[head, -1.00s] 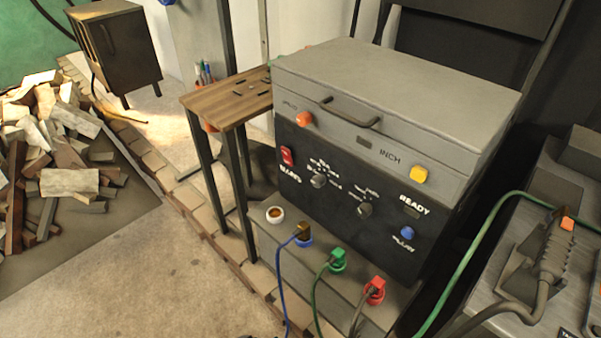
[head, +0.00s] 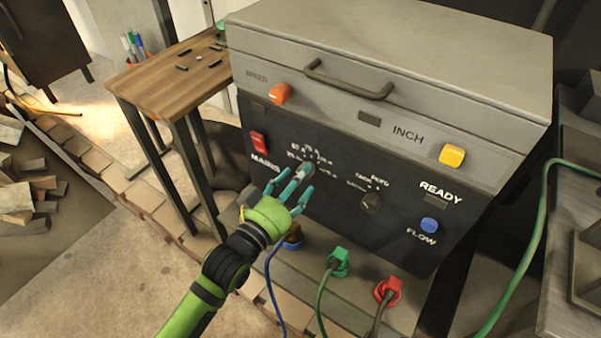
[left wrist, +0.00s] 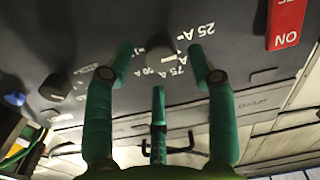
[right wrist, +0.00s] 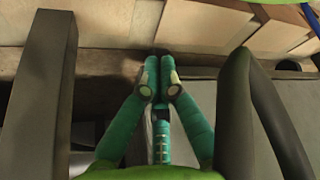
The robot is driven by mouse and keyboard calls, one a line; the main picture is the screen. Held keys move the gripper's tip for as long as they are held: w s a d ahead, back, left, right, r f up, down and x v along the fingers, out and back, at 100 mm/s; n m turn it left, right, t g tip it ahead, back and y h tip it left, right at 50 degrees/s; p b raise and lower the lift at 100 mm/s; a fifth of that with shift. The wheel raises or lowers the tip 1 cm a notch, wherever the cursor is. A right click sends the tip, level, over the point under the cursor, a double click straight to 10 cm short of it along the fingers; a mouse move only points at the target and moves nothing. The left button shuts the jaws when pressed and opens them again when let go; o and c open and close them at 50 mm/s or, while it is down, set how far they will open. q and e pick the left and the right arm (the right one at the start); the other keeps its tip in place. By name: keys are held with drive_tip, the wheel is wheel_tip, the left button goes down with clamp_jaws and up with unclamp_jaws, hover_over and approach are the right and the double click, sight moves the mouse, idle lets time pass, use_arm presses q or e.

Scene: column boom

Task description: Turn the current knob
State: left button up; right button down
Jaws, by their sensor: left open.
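The current knob (head: 308,168), small and grey with amp markings around it, is on the black front panel of the machine, partly behind my fingers. In the left wrist view the dark round knob (left wrist: 159,58) lies between my two outer fingertips, with labels such as 25 A and 75 A beside it. My left gripper (head: 292,186) is open in front of the knob, its fingers pointing at the panel. I cannot tell whether they touch it. My right gripper (right wrist: 159,62) shows only in its own wrist view, with its fingertips together and nothing seen between them.
Nearby on the panel are a second knob (head: 371,201), a red mains switch (head: 259,142) and a blue flow button (head: 429,225). Above are an orange speed knob (head: 280,94), a handle (head: 348,82) and a yellow inch button (head: 452,155). Cabled plugs (head: 338,262) stick out below.

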use_arm(q)
drive_tip(key=shift+x, duration=1.15)
use_arm(e)
drive_tip(key=shift+w, duration=0.2)
use_arm(q)
drive_tip(key=shift+c, duration=0.4)
clamp_jaws()
drive_tip(key=shift+w, duration=0.1)
